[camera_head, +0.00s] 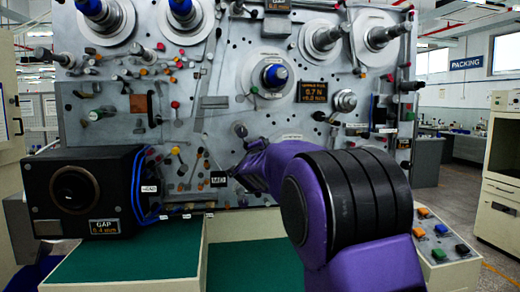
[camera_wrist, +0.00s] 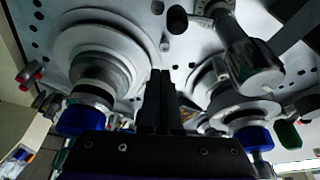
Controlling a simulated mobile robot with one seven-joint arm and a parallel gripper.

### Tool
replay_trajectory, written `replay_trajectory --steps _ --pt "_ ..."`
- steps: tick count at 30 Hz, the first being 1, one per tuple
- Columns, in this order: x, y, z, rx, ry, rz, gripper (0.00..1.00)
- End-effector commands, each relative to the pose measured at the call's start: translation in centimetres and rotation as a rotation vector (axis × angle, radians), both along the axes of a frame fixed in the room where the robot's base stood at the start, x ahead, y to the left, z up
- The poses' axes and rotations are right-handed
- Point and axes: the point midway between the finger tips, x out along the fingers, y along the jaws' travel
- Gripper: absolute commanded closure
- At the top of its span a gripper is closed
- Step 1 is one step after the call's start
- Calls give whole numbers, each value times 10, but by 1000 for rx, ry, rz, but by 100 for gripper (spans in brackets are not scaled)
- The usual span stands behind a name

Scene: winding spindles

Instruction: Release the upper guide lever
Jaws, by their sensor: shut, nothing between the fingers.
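The upright machine panel (camera_head: 215,60) carries several small levers with coloured knobs, and I cannot tell for sure which one is the upper guide lever. One lever with a red knob (camera_head: 175,105) stands left of the middle. My purple arm reaches to the panel's lower middle in the head view and hides part of it; the fingertips are not clear there. In the wrist view my gripper (camera_wrist: 161,78) is shut and empty, its dark fingers upright between two blue-capped spindles. A left spindle cap (camera_wrist: 82,118) and a right spindle cap (camera_wrist: 256,139) flank it. No contact with a lever shows.
A black box (camera_head: 105,180) with a gap readout juts out at the lower left. A dark force display (camera_head: 313,92) sits on the panel. A thick metal cylinder (camera_wrist: 250,62) projects at the right in the wrist view. A green work surface (camera_head: 125,265) lies below.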

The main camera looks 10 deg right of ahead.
Motion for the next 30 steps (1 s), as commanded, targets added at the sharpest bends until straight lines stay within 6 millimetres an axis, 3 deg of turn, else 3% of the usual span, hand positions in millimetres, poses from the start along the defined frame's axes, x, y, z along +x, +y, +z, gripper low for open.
replay_trajectory --steps 6,12,30 --pt "-44 17 -4 1 -2 5 100" --pt "-69 25 -6 1 -2 3 100" --pt "-77 32 -3 -57 20 21 100"
